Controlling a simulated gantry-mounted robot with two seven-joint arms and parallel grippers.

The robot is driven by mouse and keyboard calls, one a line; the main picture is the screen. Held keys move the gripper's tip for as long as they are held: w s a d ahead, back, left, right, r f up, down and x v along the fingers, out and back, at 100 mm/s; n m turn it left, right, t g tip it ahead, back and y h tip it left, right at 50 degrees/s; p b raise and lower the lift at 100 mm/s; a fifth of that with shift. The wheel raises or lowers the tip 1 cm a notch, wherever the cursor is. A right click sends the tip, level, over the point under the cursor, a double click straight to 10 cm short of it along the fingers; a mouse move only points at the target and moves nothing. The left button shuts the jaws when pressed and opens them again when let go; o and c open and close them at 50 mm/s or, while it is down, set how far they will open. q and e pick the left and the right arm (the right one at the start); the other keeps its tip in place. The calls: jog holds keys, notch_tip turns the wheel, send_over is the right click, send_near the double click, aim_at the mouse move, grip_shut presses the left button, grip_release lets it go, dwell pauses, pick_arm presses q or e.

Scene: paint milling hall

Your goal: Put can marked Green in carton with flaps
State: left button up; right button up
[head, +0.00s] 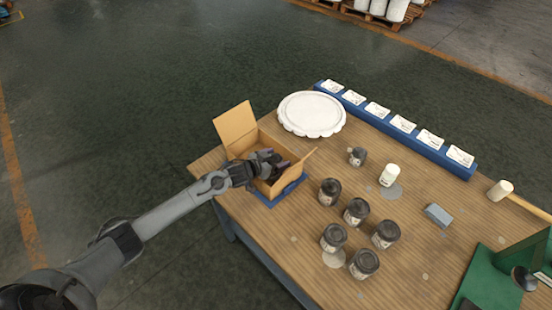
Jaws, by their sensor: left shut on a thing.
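The open carton with flaps (236,125) stands at the far left corner of the wooden table, on a blue base. One flap stands up at its back left, and another spreads out at the right. My left gripper (275,166) is over the carton's opening, shut on a dark thing that looks like a can and is mostly hidden by the fingers. Its label cannot be read. Several dark cans stand in the middle of the table, among them a can (329,192) near the carton and a can (386,234) further right. Their labels are too small to read. My right gripper is not in view.
A white scalloped round piece (312,114) lies behind the carton. A smaller dark jar (357,156) and a white cup (389,175) stand near it. A blue rail with white cards (398,131) runs along the back edge. A grey block (438,215) lies right of the cans.

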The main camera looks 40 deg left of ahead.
pick_arm(q)
jog(key=o, duration=1.3)
jog(key=shift+r, duration=0.15)
jog(key=shift+r, duration=0.25)
jog(key=p+v, duration=0.2)
jog(key=v, duration=1)
jog(key=shift+r+p, duration=0.15)
jog(key=shift+p, duration=0.2)
jog(key=shift+s, duration=0.15)
